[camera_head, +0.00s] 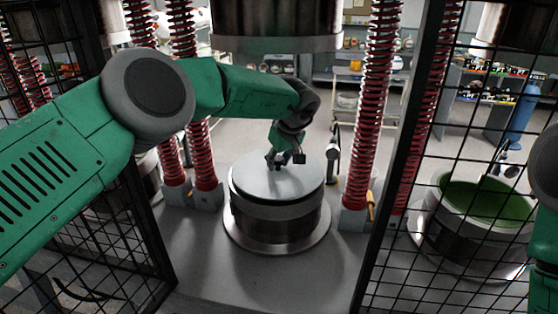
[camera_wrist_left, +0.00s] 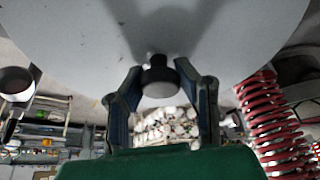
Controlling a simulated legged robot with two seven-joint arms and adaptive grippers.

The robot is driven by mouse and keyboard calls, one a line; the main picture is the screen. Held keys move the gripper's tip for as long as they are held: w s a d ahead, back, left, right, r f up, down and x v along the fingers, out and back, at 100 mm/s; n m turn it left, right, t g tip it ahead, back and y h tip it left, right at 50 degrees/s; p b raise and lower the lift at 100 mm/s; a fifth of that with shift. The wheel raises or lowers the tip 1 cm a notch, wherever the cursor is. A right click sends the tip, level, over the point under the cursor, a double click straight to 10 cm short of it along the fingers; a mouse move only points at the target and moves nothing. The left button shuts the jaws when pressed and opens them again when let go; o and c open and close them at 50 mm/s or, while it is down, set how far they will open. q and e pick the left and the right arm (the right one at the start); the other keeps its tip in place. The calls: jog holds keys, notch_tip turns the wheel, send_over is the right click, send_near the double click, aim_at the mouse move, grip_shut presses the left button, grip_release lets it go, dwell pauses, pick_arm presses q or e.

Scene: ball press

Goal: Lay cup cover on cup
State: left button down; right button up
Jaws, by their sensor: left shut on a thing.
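The cup cover (camera_head: 255,180) is a round pale grey disc in the middle of the head view. It lies over the top of the cup (camera_head: 275,221), a dark metal cylinder on a wider round base. I cannot tell whether the cover is fully seated on the rim. My left gripper (camera_head: 285,159) is above the cover at its centre. In the left wrist view the cover (camera_wrist_left: 75,35) fills the top, and my left gripper (camera_wrist_left: 160,90) has its two fingers around the dark knob (camera_wrist_left: 158,72). My right gripper is not in view; only part of my right arm shows at the right edge.
A large press cylinder (camera_head: 277,22) hangs above the cup. Red springs on columns (camera_head: 368,105) stand on both sides, and they also show in the left wrist view (camera_wrist_left: 272,120). Black mesh fences (camera_head: 385,150) flank the opening. Another cup with green inside (camera_head: 485,203) stands at right.

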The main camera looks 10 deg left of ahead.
pick_arm(q)
jog(key=shift+f, duration=0.4)
jog(key=c, duration=1.1)
grip_release()
jog(key=shift+c, duration=0.2)
jog(key=shift+f, duration=0.1)
jog(key=shift+s+d+r, duration=0.15)
jog(key=shift+r, duration=0.25)
jog(key=v, duration=0.2)
jog(key=d+v, duration=0.1)
jog(key=v, duration=0.1)
jog(key=shift+s, duration=0.3)
jog(key=s+d, duration=0.7)
jog(key=s, duration=0.1)
jog(key=shift+d, duration=0.25)
